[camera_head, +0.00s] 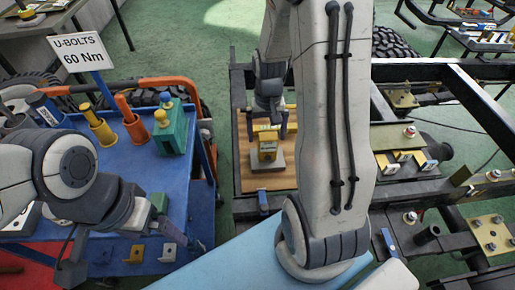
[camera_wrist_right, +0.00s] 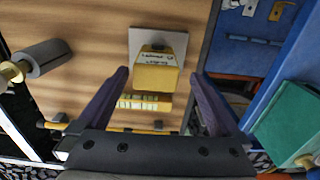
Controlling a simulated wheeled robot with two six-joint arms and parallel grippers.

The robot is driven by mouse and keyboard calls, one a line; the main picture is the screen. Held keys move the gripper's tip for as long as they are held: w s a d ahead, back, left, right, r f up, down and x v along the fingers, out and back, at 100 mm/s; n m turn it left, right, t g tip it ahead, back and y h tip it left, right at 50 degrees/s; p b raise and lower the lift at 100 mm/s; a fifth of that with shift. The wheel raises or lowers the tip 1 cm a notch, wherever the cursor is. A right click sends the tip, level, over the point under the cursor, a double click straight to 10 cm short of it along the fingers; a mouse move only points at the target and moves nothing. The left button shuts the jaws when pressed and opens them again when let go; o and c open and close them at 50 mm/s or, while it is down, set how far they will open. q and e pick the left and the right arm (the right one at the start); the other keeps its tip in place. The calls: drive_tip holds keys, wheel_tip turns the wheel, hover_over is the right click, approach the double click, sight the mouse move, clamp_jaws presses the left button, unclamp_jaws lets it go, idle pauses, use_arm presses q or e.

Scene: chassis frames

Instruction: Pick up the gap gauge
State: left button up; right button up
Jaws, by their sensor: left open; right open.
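The gap gauge appears to be the yellow block with a printed label (camera_wrist_right: 157,72), which also shows in the head view (camera_head: 268,151). It stands on a pale grey base (camera_wrist_right: 140,40) on a wooden board; the label is too small to read surely. My right gripper (camera_wrist_right: 162,85) is open above the board, its two fingers on either side of the block, apart from it. It also shows in the head view (camera_head: 268,132). A yellow strip with dark marks (camera_wrist_right: 145,102) lies between the fingers. My left gripper (camera_head: 105,237) is open over the blue cart, its fingers hard to make out.
The blue cart (camera_head: 200,222) at left holds orange and yellow cylinders (camera_head: 131,118), a green block (camera_head: 171,132) and small brackets. A U-bolts sign (camera_head: 82,55) stands behind. A dark metal frame (camera_head: 485,105) with brackets is at right. My right arm hides the middle.

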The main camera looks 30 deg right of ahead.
sight(267, 146)
drive_tip(key=shift+f, duration=0.95)
drive_tip(key=shift+w+d+f, duration=0.1)
drive_tip(key=shift+d+f, duration=0.1)
drive_tip(key=shift+f, duration=1.15)
drive_tip(key=shift+w+d+f, duration=0.1)
drive_tip(key=shift+d+f, duration=0.05)
drive_tip(key=shift+f, duration=1.2)
drive_tip(key=c, duration=1.5)
drive_tip(key=shift+r, duration=0.1)
drive_tip(key=shift+r, duration=0.1)
